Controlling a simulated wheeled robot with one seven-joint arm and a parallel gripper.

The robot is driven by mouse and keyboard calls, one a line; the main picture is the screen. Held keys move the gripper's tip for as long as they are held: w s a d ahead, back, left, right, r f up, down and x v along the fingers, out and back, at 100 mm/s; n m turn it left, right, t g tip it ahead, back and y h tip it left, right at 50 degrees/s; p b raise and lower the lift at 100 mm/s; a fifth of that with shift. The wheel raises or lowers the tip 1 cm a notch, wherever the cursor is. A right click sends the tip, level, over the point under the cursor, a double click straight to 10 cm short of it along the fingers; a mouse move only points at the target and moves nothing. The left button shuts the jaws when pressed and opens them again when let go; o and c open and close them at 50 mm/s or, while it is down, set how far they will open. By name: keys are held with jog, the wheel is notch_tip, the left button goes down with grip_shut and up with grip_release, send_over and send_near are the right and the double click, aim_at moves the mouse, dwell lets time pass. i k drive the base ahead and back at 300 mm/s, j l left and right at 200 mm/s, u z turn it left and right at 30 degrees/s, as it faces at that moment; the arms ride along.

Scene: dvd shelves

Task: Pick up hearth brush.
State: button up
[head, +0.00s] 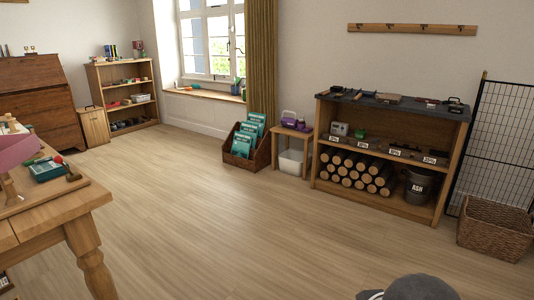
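I cannot clearly pick out a hearth brush at this size. Several small dark items lie on the dark top of the wooden shelf unit (393,104) at the right, among them a thin long-handled item (357,95) towards the left; any of these could be a brush. A small brown item with an upright stem (72,176) sits on the wooden table at the left, and I cannot tell what it is. My gripper is not in view. A rounded grey part of my own body shows at the bottom edge.
The shelf unit holds stacked logs (350,170) and an ash bucket (420,186). A wicker basket (495,229) and black wire panel (497,135) stand right of it. A small side table (292,131) and book crate (239,160) stand left. The table (62,207) is near left. The middle floor is clear.

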aim_at(335, 89)
jog(key=i+j, duration=0.1)
jog(key=i, duration=2.1)
